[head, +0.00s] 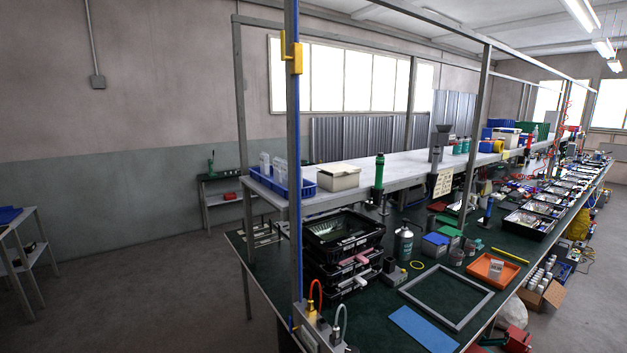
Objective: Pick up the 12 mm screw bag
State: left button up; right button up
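I cannot make out a bag marked 12 mm. A small pale item (495,269) stands in an orange tray (486,279) on the green bench top near its front right edge; its label is too small to read and I cannot tell if it is a bag. Neither of my grippers is in view.
The long bench (368,322) carries stacked black trays (343,258), a grey frame (446,296), a blue sheet (423,328) and bottles. A post (295,170) rises at its near corner. A cardboard box (543,293) stands beyond the right edge.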

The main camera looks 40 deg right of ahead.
aim_at(283, 166)
jog(key=i+j+z, duration=0.15)
jog(key=z, duration=0.3)
jog(key=i+j+z, duration=0.3)
jog(key=z, duration=0.15)
jog(key=i+j+z, duration=0.2)
jog(key=z, duration=0.25)
jog(key=i+j+z, duration=0.1)
jog(key=j+z, duration=0.35)
jog(key=i+j+z, duration=0.15)
jog(key=j+z, duration=0.3)
jog(key=j, duration=0.25)
jog(key=j+z, duration=0.4)
jog(key=j, duration=0.3)
